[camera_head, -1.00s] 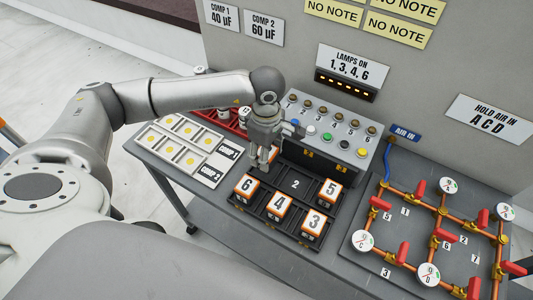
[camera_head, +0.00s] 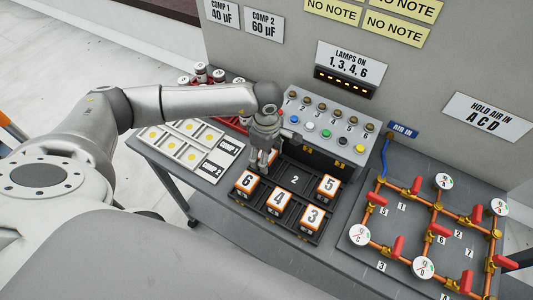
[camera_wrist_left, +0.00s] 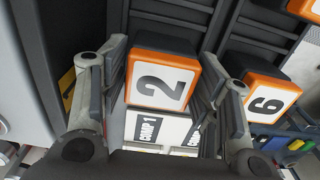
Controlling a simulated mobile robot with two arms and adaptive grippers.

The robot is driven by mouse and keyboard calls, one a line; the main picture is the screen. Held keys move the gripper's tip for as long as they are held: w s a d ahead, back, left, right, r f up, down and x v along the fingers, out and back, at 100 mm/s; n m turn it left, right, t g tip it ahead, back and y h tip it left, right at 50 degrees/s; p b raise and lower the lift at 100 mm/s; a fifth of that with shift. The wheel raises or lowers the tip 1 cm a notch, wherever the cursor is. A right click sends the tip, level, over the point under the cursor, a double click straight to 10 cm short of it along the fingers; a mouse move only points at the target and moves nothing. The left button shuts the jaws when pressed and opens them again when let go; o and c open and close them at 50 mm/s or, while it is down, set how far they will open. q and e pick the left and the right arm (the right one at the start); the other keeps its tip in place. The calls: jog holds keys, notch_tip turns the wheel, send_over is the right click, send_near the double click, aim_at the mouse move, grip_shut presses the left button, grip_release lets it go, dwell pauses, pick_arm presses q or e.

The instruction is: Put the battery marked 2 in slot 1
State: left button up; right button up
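The battery marked 2 (camera_wrist_left: 162,82), with an orange rim and white top, sits between the fingers of my left gripper (camera_wrist_left: 165,95) in the left wrist view. The finger pads lie close along both its sides and appear shut on it. In the head view my left gripper (camera_head: 262,160) points down at the back left of the dark battery tray (camera_head: 322,232), just behind the battery marked 6 (camera_head: 246,181). The gripper mostly hides the battery and slot 1 there, so full seating cannot be told. My right gripper is not in view.
Batteries 4 (camera_head: 278,200), 3 (camera_head: 312,217) and 5 (camera_head: 328,185) stand in the tray. The compartment labelled 2 (camera_head: 294,179) is empty. A button box (camera_head: 325,130) stands close behind, a compartment board (camera_head: 185,150) to the left, a pipe panel (camera_head: 400,225) to the right.

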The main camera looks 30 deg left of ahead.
pick_arm(q)
jog(key=shift+r, duration=0.4)
notch_tip(320, 180, up, 12)
jog(key=b, duration=0.3)
jog(key=shift+f+b, duration=0.25)
jog(key=shift+b, duration=0.1)
